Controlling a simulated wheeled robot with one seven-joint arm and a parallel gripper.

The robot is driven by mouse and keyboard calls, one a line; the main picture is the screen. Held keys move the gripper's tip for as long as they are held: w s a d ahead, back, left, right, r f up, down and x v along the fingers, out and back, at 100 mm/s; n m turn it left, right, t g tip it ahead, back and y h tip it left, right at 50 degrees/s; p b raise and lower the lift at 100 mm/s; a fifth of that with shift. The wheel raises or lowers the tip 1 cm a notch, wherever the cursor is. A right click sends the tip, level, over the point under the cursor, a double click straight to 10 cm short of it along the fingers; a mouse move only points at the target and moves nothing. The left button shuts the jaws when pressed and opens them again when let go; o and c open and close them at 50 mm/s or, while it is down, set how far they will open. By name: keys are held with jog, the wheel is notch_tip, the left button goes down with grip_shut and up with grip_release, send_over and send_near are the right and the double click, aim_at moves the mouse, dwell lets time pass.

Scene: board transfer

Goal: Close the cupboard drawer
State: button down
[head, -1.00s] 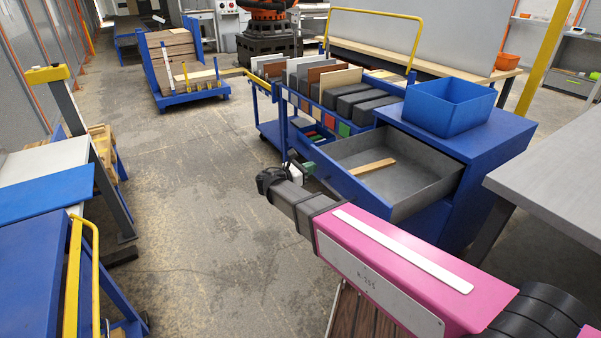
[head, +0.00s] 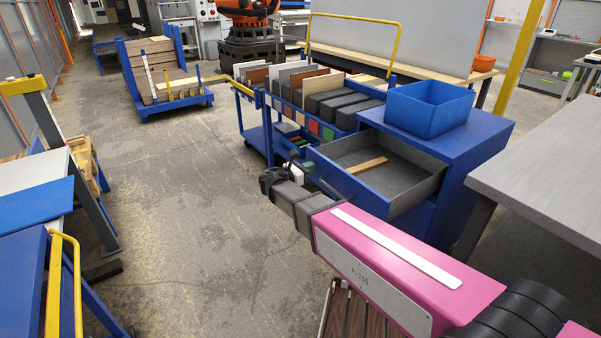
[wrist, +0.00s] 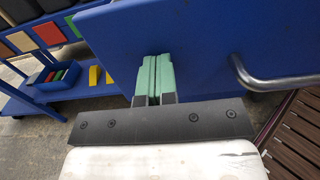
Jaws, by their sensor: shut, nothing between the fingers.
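The cupboard (head: 474,150) is blue and stands right of centre in the head view. Its drawer (head: 419,192) is open and sticks out toward the left, with a grey inside and a small wooden strip (head: 368,165) lying in it. The wrist view shows the blue drawer front (wrist: 215,42) with a metal bar handle (wrist: 272,84) to the right of my fingers. My gripper (wrist: 154,78) has green fingers, shut together and empty, pointing at the drawer front left of the handle. Contact with the front cannot be told for certain. In the head view my arm hides part of the front.
A blue bin (head: 430,108) stands on the cupboard. A blue cart (head: 262,137) with boards and dark blocks stands close behind the drawer. A grey table (head: 540,170) is at the right. The floor (head: 190,220) to the left is clear.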

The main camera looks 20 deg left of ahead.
jog(key=x, duration=2.9)
jog(key=shift+w+d, duration=0.2)
jog(key=shift+w, duration=0.05)
jog(key=shift+w, duration=0.1)
